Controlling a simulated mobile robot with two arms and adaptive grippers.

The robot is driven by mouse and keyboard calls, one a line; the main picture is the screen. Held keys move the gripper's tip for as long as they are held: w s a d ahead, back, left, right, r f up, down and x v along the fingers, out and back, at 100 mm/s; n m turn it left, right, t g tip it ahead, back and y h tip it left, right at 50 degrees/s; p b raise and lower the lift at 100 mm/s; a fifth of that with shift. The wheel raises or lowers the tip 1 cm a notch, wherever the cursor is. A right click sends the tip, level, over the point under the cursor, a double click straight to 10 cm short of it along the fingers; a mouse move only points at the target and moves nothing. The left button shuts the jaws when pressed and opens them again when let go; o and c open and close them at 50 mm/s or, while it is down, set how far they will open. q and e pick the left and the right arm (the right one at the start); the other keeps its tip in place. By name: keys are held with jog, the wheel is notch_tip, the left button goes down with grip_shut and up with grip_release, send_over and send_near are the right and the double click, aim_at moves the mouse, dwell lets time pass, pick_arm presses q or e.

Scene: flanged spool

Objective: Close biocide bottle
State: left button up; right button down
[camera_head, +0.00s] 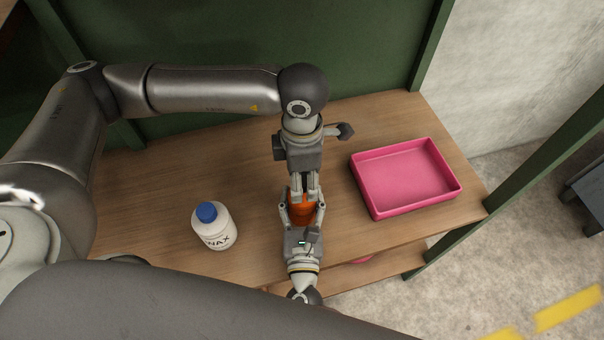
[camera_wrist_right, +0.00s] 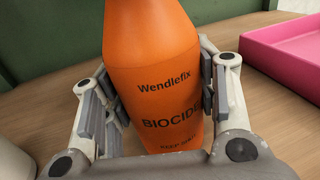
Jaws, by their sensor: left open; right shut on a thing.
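The orange biocide bottle (camera_head: 301,213) stands upright on the wooden table in the head view. In the right wrist view the biocide bottle (camera_wrist_right: 155,80) shows its "Wendlefix BIOCIDE" label, with its top out of frame. My right gripper (camera_head: 302,207) is shut on the bottle's body, one finger on each side. My left gripper (camera_head: 304,188) is open, pointing down at the bottle's upper end. Its fingers cover the bottle's top, so I cannot see the cap or whether they touch it.
A white bottle (camera_head: 214,229) with a blue cap stands to the left on the table. An empty pink tray (camera_head: 366,192) sits to the right. Green shelf posts (camera_head: 541,158) frame the table. Bare table (camera_head: 150,200) lies at the far left.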

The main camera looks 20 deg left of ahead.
pick_arm(q)
jog(key=shift+r, duration=0.1)
notch_tip(320, 180, up, 12)
dwell(0.4)
pick_arm(e)
jog(key=shift+c, duration=2.4)
grip_release()
jog(key=v, duration=1.2)
